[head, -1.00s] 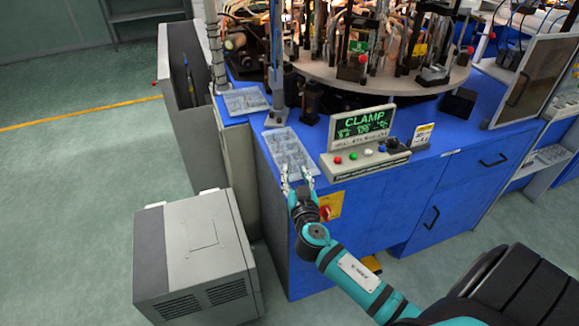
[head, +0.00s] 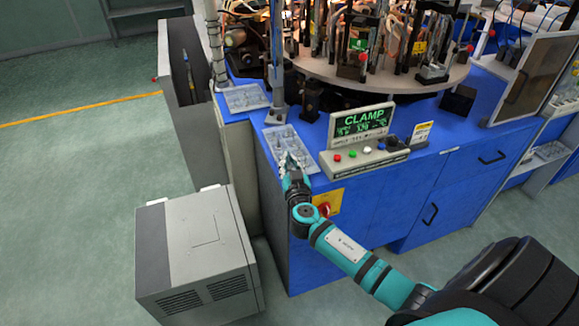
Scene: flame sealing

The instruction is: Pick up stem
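My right gripper (head: 289,160) is over the front part of a grey compartment tray (head: 278,137) on the blue machine top. Its fingers look closer together than before, but whether they are shut on a stem is too small to tell. Small pale pieces lie in the tray's compartments; I cannot make out a single stem clearly. My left gripper does not show in the head view.
A second grey tray (head: 245,98) lies further back on the left. The control box with the CLAMP display (head: 361,124) stands right of the gripper. A round machine table (head: 390,88) with upright fixtures is behind. A grey cabinet (head: 200,255) stands on the floor at the left.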

